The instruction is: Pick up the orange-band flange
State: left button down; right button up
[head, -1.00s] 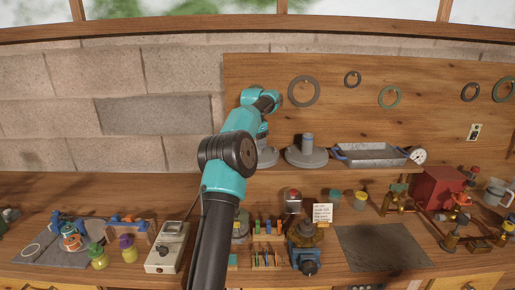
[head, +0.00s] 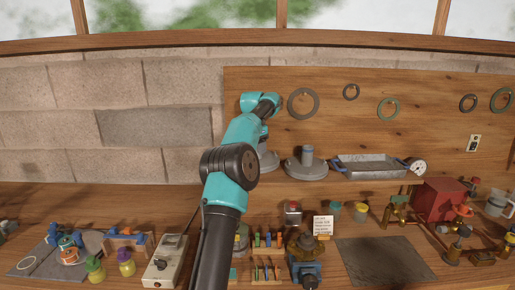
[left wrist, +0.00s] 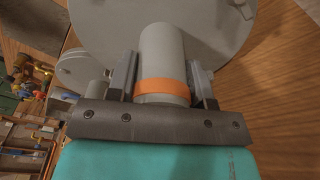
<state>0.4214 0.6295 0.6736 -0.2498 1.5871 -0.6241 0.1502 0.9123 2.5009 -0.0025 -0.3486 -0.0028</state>
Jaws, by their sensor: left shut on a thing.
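The orange-band flange (left wrist: 160,48) is grey, with a wide round plate and a stem ringed by an orange band (left wrist: 163,87). My left gripper (left wrist: 162,78) is shut on this stem, one finger on each side, in the left wrist view. In the head view the flange's plate (head: 269,161) shows partly behind my left arm, near the shelf's left end. My left gripper (head: 264,137) is above the plate, mostly hidden by the arm. My right gripper is not in view.
A second grey flange (head: 306,167) stands close to the right on the shelf. A metal tray (head: 370,168) and a gauge (head: 417,168) are further right. Rings hang on the board behind. The bench below holds jars, a switch box (head: 165,260) and a dark mat (head: 385,262).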

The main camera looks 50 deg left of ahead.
pick_arm(q)
jog(key=s+d+r, duration=0.1)
jog(key=s+d, duration=0.9)
jog(key=d, duration=0.1)
jog(key=shift+d+r, duration=0.2)
jog(key=shift+r, duration=0.05)
dwell(0.8)
